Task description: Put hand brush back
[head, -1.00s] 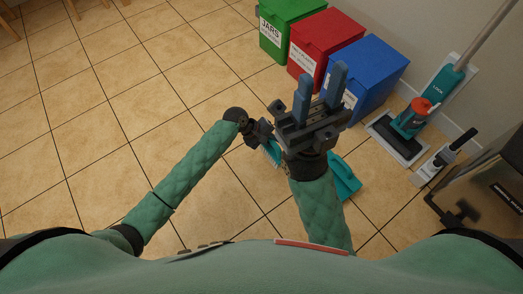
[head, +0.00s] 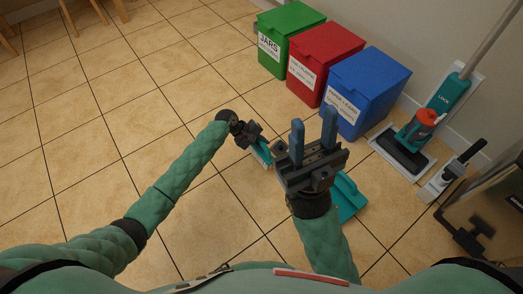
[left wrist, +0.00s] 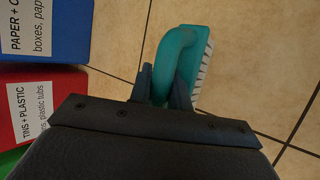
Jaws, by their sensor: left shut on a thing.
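The teal hand brush (head: 263,152) with white bristles is held by my left gripper (head: 255,140), low over the tiled floor. In the left wrist view, the gripper's fingers (left wrist: 163,88) close around the end of the curved handle of the brush (left wrist: 190,45), with the bristles facing right. A teal dustpan (head: 347,198) lies on the floor, partly hidden behind my right gripper. My right gripper (head: 313,128) is open and empty, its two blue fingers apart and pointing up the picture.
Green (head: 290,42), red (head: 325,62) and blue (head: 366,92) bins stand in a row by the wall. A teal-and-orange floor cleaner (head: 418,130) and a white handheld tool (head: 452,170) are to their right. A dark-framed box (head: 485,210) is at right.

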